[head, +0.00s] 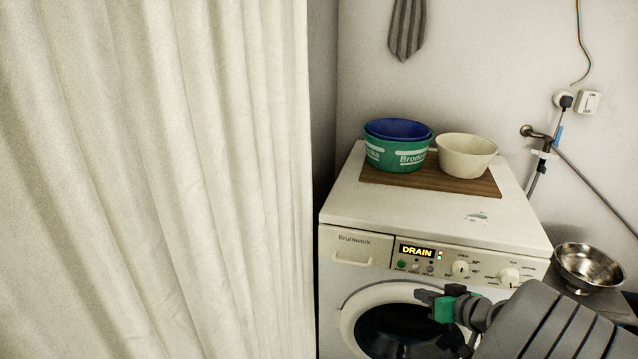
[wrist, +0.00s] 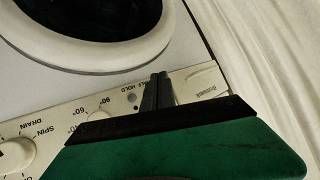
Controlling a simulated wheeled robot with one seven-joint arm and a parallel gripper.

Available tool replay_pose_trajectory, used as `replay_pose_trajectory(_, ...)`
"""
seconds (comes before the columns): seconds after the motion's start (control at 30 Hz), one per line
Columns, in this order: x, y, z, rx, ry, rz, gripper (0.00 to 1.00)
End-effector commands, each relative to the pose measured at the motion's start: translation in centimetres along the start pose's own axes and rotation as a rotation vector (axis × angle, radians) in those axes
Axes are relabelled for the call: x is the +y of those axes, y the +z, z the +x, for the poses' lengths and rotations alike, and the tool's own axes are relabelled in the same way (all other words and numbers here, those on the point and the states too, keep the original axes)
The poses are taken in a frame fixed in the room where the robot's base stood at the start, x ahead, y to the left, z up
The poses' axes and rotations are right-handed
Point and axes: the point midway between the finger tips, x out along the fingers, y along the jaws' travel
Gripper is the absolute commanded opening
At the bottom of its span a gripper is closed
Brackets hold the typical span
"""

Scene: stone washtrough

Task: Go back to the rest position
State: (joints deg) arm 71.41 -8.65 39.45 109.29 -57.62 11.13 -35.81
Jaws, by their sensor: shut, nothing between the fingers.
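My gripper (head: 430,297) is in front of the washing machine (head: 440,211), near the top of its round door (head: 350,318). In the wrist view my gripper's dark fingers (wrist: 158,88) are together with nothing between them. Behind them is the control panel (wrist: 100,108), seen upside down. In the head view the panel's display reads DRAIN (head: 417,251). My arm covers the lower right of the machine's front. I cannot tell whether the fingertips touch the panel.
A wooden board (head: 440,182) on the machine holds a green bowl (head: 395,155) with a blue bowl (head: 398,128) in it, and a cream bowl (head: 467,158). A steel bowl (head: 588,268) stands at right. A pale curtain (head: 160,180) fills the left.

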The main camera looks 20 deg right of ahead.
Motion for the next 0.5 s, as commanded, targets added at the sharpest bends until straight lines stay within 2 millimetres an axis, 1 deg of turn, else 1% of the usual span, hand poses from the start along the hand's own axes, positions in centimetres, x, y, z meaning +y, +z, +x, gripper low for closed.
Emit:
replay_pose_trajectory(0.03, -2.6, -1.9, -0.1, -0.051, -0.026, -0.026, 0.0)
replay_pose_trajectory(0.07, -4.2, -2.5, -0.1, -0.094, -0.039, -0.036, 0.0)
replay_pose_trajectory(0.1, -6.6, -3.3, -0.1, -0.157, -0.054, -0.053, 0.0)
replay_pose_trajectory(0.17, -10.3, -4.3, -0.4, -0.257, -0.068, -0.08, 0.0)
replay_pose_trajectory(0.2, -12.7, -4.8, -0.9, -0.321, -0.069, -0.095, 0.0)
replay_pose_trajectory(0.27, -16.0, -5.5, -2.0, -0.408, -0.063, -0.118, 0.0)
replay_pose_trajectory(0.3, -18.1, -5.9, -3.0, -0.459, -0.053, -0.132, 0.0)
replay_pose_trajectory(0.37, -21.0, -6.6, -4.8, -0.527, -0.032, -0.151, 0.0)
replay_pose_trajectory(0.4, -22.9, -7.0, -6.2, -0.567, -0.014, -0.162, 0.0)
replay_pose_trajectory(0.47, -25.4, -7.7, -8.5, -0.616, 0.017, -0.174, 0.0)
replay_pose_trajectory(0.5, -26.9, -8.1, -10.0, -0.643, 0.038, -0.179, 0.0)
